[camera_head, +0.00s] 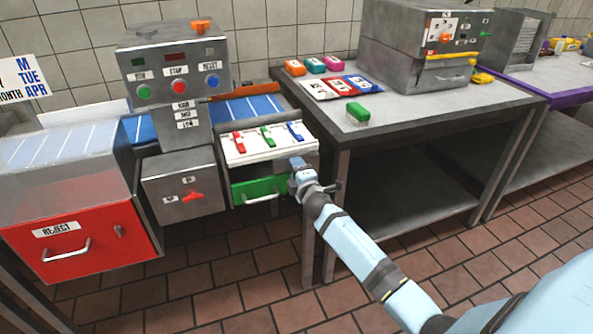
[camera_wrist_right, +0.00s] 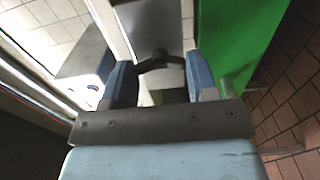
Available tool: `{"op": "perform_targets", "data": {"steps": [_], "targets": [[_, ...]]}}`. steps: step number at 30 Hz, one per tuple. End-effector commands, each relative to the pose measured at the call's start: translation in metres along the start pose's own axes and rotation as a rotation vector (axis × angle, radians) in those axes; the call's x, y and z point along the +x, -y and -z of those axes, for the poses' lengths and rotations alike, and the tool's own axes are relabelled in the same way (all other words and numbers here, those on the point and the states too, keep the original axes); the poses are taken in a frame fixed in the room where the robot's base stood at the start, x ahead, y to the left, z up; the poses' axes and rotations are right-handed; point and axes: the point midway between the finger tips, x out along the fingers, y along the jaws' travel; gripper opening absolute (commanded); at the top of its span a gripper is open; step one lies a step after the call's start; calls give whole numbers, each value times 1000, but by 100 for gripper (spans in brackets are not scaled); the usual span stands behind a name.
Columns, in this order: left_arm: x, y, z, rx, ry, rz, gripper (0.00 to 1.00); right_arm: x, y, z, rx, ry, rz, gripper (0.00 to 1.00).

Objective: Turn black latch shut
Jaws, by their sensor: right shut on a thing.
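My right gripper (camera_head: 298,166) is at the right end of the green drawer front (camera_head: 258,189), just below the white panel with red, green and blue levers (camera_head: 268,143). In the right wrist view, the two blue fingers of the right gripper (camera_wrist_right: 160,76) are on either side of a dark curved piece, the black latch (camera_wrist_right: 158,60), and are shut on it. The green drawer side (camera_wrist_right: 240,40) shows beside the right finger. In the head view my gripper hides the latch, so its turn angle cannot be told. My left gripper is not in view.
A red reject bin (camera_head: 85,245) and a grey box with a red lever (camera_head: 180,178) stand to the left. A metal table (camera_head: 415,120) with colored packets and a grey machine (camera_head: 420,50) stands close on the right. The tiled floor in front is clear.

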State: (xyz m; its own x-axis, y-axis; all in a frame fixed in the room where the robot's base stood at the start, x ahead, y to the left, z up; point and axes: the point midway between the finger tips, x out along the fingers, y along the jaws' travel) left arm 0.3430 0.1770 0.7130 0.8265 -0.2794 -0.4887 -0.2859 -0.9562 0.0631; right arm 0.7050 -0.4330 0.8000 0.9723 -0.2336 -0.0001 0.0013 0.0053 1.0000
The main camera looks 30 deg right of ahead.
Motion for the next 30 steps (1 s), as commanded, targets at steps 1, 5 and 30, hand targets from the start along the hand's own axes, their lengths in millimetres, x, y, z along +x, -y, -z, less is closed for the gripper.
{"op": "perform_targets", "data": {"steps": [1,5,30], "targets": [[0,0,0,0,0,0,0,0,0,0,-6,0,0,29],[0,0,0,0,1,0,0,0,0,0,-12,0,0,30],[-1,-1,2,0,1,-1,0,-14,0,0,-10,-1,2,79]]}}
